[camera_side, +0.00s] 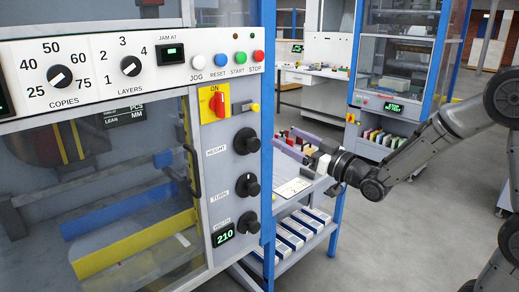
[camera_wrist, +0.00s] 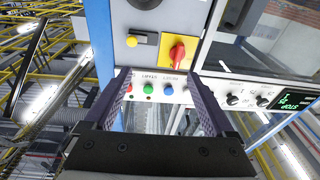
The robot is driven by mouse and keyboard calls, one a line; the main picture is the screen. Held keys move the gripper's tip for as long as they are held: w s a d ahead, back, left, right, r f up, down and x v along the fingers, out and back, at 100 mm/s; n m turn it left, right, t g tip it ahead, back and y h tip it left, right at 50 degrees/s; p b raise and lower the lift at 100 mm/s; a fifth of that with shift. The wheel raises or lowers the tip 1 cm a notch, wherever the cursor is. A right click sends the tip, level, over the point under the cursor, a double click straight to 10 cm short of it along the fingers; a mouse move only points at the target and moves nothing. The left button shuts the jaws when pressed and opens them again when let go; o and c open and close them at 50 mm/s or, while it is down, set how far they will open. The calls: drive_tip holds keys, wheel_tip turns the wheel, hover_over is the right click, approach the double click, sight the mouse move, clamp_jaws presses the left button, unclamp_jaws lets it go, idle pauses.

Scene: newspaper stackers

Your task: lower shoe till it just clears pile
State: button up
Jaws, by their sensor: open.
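The stacker's window (camera_side: 110,180) shows a blue bar (camera_side: 120,210), a yellow bar (camera_side: 130,255) and a pale block (camera_side: 120,237) between them. I cannot tell which part is the shoe, nor its gap to any pile. The black HEIGHT knob (camera_side: 246,141) sits on the grey panel, above the TURN knob (camera_side: 248,185) and another knob (camera_side: 249,222). My gripper (camera_side: 282,136) is open and empty, right of the HEIGHT knob and apart from it. In the wrist view, the coloured buttons (camera_wrist: 157,90) show between my open fingers (camera_wrist: 158,74), upside down.
A red switch (camera_side: 219,103) and a yellow button (camera_side: 255,107) are above the HEIGHT knob. A green display (camera_side: 223,235) reads 210. A blue post (camera_side: 266,120) stands at the panel's right edge. A shelf rack (camera_side: 300,225) is below my gripper. Grey floor is open at right.

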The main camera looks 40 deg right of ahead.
sight(256, 146)
drive_tip(key=w+d+f+m+g+h, duration=0.15)
drive_tip(key=d+f, duration=0.25)
drive_tip(key=f, duration=0.5)
drive_tip(key=shift+y, duration=0.25)
drive_tip(key=w, duration=1.3)
drive_tip(key=shift+w+a+r, duration=0.25)
drive_tip(key=shift+w, duration=0.1)
drive_tip(key=c, duration=1.4)
